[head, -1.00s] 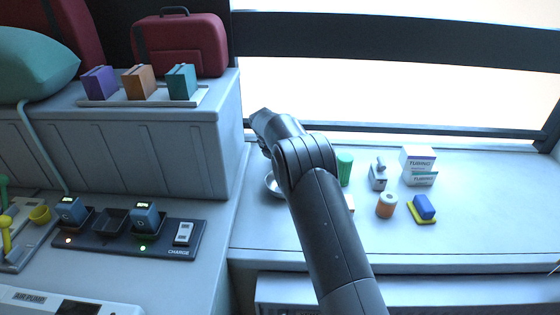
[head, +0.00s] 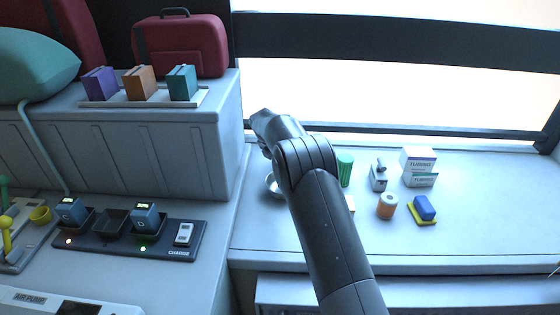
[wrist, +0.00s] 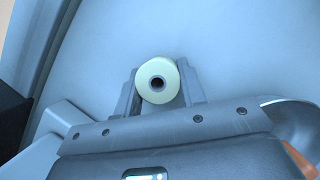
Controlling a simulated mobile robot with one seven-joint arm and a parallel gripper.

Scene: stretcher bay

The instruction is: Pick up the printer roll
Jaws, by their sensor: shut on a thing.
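The printer roll (wrist: 145,88) shows in the wrist view as a pale cream cylinder seen end on, with a dark round core hole. My gripper (wrist: 158,86) has one finger on each side of it and is shut on it. The counter surface lies behind the roll; I cannot tell whether the roll touches it. In the head view my arm hides the gripper and the roll.
A metal bowl (head: 272,185) sits close to my arm. To the right on the counter stand a green cylinder (head: 345,170), an orange roll (head: 387,206), a blue block on a yellow base (head: 424,208) and tubing boxes (head: 418,162). The front right counter is clear.

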